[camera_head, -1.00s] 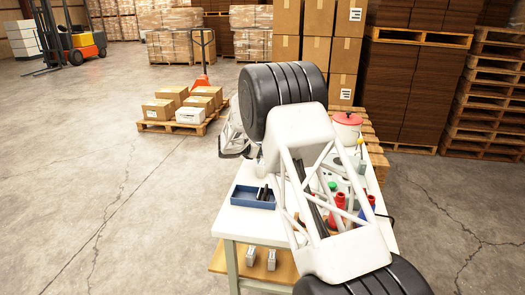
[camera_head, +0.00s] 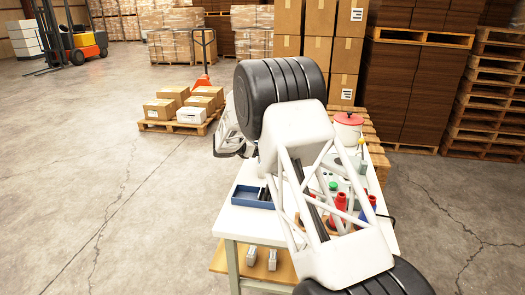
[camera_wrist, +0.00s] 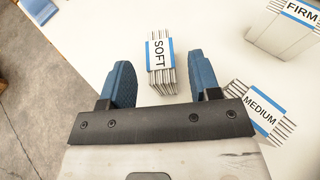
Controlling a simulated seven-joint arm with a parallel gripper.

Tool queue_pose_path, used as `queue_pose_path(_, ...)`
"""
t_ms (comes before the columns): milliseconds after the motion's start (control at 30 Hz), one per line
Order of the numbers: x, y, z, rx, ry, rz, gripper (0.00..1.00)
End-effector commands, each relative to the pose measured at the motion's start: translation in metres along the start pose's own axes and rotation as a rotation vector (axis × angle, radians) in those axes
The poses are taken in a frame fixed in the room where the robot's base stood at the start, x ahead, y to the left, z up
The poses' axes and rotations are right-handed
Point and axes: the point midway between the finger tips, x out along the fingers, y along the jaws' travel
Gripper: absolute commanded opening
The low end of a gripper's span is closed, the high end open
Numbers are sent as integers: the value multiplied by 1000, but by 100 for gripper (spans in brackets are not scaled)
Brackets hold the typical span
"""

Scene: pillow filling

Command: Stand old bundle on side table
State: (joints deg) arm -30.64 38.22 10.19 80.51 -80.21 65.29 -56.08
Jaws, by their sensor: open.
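My gripper (camera_wrist: 159,76) is open in the wrist view, with its two blue fingers spread. A striped bundle labelled SOFT with a blue band (camera_wrist: 161,66) shows between and just beyond the fingertips, with a gap on either side; I cannot tell how far below them it is. A bundle labelled FIRM (camera_wrist: 283,30) stands at the upper right on the white surface (camera_wrist: 215,35). A label reading MEDIUM (camera_wrist: 262,104) shows right of the right finger. Nothing marks any bundle as old. In the head view my arm hides much of the white table (camera_head: 240,222).
A blue tray (camera_head: 247,197) lies on the table's left part. Red cones (camera_head: 337,210) and a white pot with a red lid (camera_head: 348,127) stand to the right. Two small grey items (camera_head: 250,256) sit on the lower shelf.

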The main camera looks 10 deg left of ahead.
Motion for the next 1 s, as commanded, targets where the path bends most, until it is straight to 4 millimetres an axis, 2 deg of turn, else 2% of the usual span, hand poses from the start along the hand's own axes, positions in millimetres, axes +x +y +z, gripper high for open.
queue_pose_path(300,-53,1,0,0,0,3,57)
queue_pose_path(500,-78,1,0,0,0,3,57)
queue_pose_path(700,-90,0,-1,-1,0,1,57)
queue_pose_path(1000,-91,0,-1,-1,0,1,57)
